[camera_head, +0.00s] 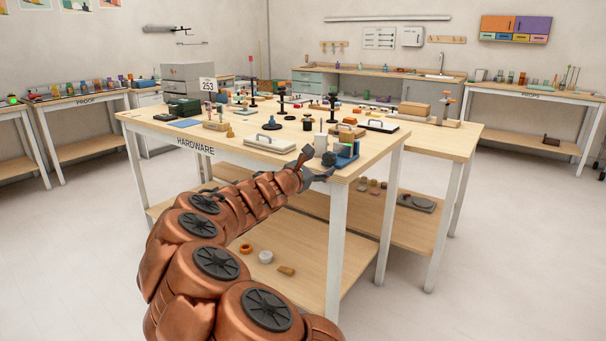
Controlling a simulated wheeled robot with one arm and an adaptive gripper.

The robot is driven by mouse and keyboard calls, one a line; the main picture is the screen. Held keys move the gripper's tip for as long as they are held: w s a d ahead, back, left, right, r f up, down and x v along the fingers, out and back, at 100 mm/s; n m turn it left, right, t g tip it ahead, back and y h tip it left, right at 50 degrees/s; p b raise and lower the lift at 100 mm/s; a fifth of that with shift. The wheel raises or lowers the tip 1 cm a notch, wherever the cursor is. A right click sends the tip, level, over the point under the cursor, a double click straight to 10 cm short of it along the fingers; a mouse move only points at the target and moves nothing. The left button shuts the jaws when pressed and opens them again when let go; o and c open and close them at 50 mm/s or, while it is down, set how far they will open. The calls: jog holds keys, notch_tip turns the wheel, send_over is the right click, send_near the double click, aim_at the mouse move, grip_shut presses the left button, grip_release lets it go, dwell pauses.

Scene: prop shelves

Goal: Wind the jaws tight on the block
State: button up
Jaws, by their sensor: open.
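A small blue device (348,155) stands at the near right corner of the HARDWARE table (230,141); it looks like a vise. A dark grey round piece (328,158) shows at its left side. Whether a block sits between its jaws is too small to tell. My gripper (313,166) is open, just left of and in front of the blue device. I cannot tell whether it touches the device; no held object shows in it.
Several props and black stands crowd the table behind. A lower shelf (285,290) holds a few small pieces. Open floor lies to the right.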

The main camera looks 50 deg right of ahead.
jog(key=a, duration=0.8)
jog(key=shift+s+a, duration=0.2)
jog(key=shift+s, duration=0.05)
dwell(0.4)
